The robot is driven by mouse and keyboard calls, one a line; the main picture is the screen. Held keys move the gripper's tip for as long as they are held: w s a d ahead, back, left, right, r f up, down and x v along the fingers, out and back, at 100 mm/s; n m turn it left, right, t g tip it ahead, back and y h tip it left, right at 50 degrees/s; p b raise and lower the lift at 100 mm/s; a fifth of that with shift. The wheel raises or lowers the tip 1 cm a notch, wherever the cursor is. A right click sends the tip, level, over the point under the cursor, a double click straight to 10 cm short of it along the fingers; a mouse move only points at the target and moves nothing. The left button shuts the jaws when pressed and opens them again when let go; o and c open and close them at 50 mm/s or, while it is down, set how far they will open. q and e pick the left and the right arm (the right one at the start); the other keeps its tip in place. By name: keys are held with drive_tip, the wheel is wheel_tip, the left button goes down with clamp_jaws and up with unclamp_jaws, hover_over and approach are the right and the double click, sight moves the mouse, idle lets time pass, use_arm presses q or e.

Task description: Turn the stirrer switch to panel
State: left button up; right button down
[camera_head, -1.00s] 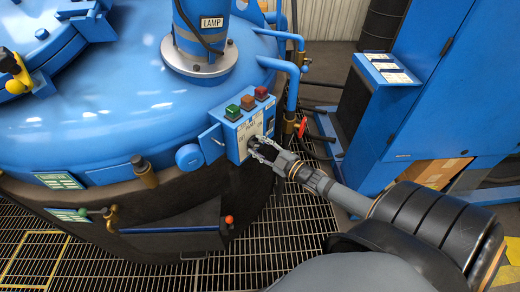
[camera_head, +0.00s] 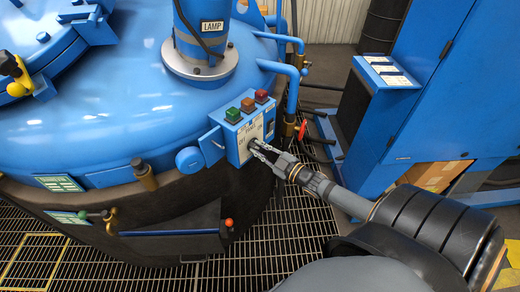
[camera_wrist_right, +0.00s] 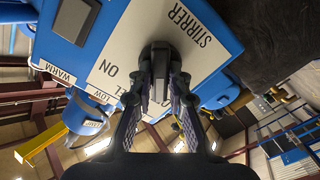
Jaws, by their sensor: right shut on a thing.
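The stirrer switch (camera_wrist_right: 160,62) is a dark knob on a white label plate in the right wrist view. The plate reads STIRRER and ON, with other words partly hidden. My right gripper (camera_wrist_right: 160,95) is shut on the knob, with one finger on each side. In the head view my right gripper (camera_head: 257,148) reaches the front of the blue control box (camera_head: 236,152) and hides most of the knob. I cannot tell exactly which mark the knob points to. My left gripper is not in view.
Green, brown and red square buttons (camera_head: 247,104) sit on top of the box. A red-handled valve (camera_head: 302,129) and blue pipes stand just right of it. A blue cabinet (camera_head: 445,90) stands at the right, with open grating (camera_head: 285,225) below.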

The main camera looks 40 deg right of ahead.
drive_tip(key=m, duration=0.4)
drive_tip(key=shift+d, duration=0.1)
drive_tip(key=shift+m+b, duration=0.3)
drive_tip(key=shift+m, duration=1.5)
drive_tip(key=c, duration=1.3)
unclamp_jaws()
drive_tip(key=shift+v, duration=6)
